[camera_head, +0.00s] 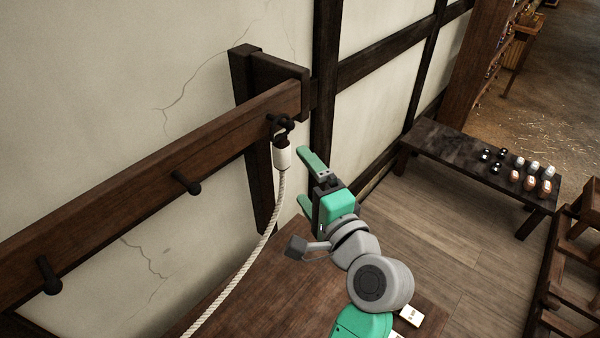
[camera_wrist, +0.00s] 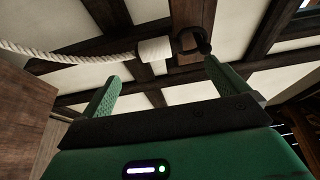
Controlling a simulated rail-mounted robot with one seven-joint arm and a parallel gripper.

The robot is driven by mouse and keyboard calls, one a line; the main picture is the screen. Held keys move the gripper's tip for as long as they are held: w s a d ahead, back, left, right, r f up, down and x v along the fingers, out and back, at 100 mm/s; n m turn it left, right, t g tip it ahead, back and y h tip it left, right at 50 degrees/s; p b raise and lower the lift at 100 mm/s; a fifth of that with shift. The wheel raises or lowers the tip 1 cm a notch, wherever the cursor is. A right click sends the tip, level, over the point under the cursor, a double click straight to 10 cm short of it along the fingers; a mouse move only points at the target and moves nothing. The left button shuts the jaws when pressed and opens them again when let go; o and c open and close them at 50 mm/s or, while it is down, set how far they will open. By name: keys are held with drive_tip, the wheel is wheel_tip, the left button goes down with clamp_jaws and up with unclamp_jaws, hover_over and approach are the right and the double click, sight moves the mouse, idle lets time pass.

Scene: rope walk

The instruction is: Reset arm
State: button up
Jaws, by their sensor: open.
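My gripper (camera_head: 308,180) is green, open and empty, raised beside the wooden rail on the wall. Its fingers point up and left towards the rail's end, just right of a white rope (camera_head: 262,243). The rope's white end sleeve (camera_head: 282,157) hangs by a dark hook or loop at the rail's end peg (camera_head: 280,124). In the wrist view my two fingers (camera_wrist: 160,83) stand apart. The sleeve (camera_wrist: 155,49) and the dark hook (camera_wrist: 192,43) show beyond them, with no finger visibly touching them.
The rail (camera_head: 130,185) has two bare pegs, one in the middle (camera_head: 186,182) and one at left (camera_head: 48,276). A wooden table (camera_head: 270,300) lies below my arm. A dark bench (camera_head: 440,146) at right carries several small black, white and orange items. The floor between is clear.

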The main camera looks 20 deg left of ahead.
drive_tip(key=s+d+r+n+t+h+p, duration=0.2)
drive_tip(key=d+r+t+h+p, duration=0.15)
drive_tip(key=r, duration=0.55)
drive_tip(key=s+d+r+n+t+h+p, duration=0.1)
drive_tip(key=d+r+n+t+h+p, duration=0.2)
drive_tip(key=r, duration=0.6)
drive_tip(key=s+d+r+n+t+h+p, duration=0.1)
drive_tip(key=s+d+r+t+h, duration=0.2)
drive_tip(key=s+r, duration=0.4)
drive_tip(key=s+d+r+n+t+h+p, duration=0.2)
drive_tip(key=s+d+r, duration=0.3)
drive_tip(key=r, duration=0.7)
drive_tip(key=shift+s+d+r+t+h, duration=0.2)
drive_tip(key=shift+s+t+h, duration=0.65)
drive_tip(key=shift+s, duration=0.25)
